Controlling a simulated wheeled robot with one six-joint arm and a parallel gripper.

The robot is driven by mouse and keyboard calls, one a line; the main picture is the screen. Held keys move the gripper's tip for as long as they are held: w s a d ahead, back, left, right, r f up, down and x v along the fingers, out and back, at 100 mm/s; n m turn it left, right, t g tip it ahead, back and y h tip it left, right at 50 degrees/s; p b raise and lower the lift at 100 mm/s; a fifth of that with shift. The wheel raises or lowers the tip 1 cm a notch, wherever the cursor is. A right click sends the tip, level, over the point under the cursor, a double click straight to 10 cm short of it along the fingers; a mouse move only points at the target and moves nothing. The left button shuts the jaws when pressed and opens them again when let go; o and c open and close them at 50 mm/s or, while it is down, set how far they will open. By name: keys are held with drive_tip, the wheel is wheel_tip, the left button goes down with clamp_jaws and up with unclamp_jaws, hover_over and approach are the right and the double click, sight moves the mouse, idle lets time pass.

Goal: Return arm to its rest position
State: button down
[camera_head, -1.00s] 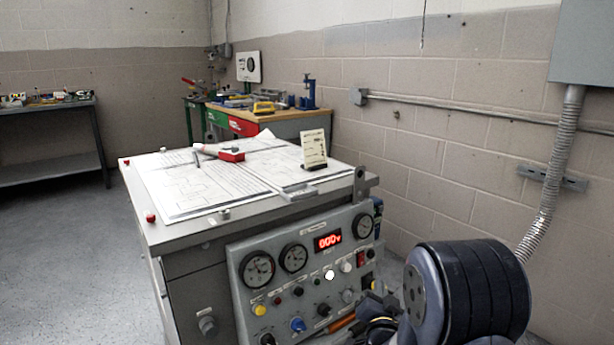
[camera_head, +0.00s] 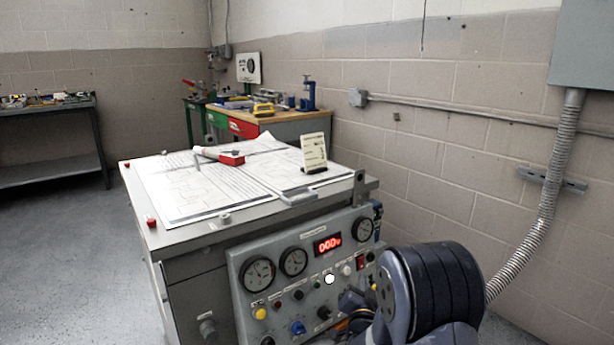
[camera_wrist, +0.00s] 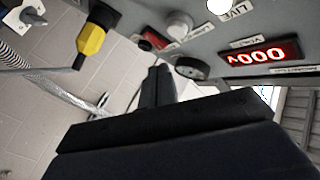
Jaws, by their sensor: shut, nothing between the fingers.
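My arm (camera_head: 440,285) is at the lower right of the head view, in front of the right part of the grey control panel (camera_head: 245,290). My gripper (camera_wrist: 158,88) shows in the wrist view as a dark narrow shape with its fingers together and nothing held. In the head view the arm and its dark wrist parts cover the panel's lower right, and the fingertips cannot be made out. The panel's red display (camera_head: 327,243) is lit and also shows tilted in the wrist view (camera_wrist: 258,55). A white lamp (camera_head: 329,279) glows below it.
The bench top holds drawings (camera_head: 190,190), a red-and-white tool (camera_head: 230,158) and a small standing card (camera_head: 314,150). A metal conduit (camera_head: 540,225) runs down the right wall. A yellow-and-black connector (camera_wrist: 92,42) is close at upper left in the wrist view. Open floor lies left.

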drive_tip(key=shift+s+d+r, duration=0.15)
drive_tip(key=shift+r, duration=0.1)
idle(0.5)
drive_tip(key=shift+p, duration=0.6)
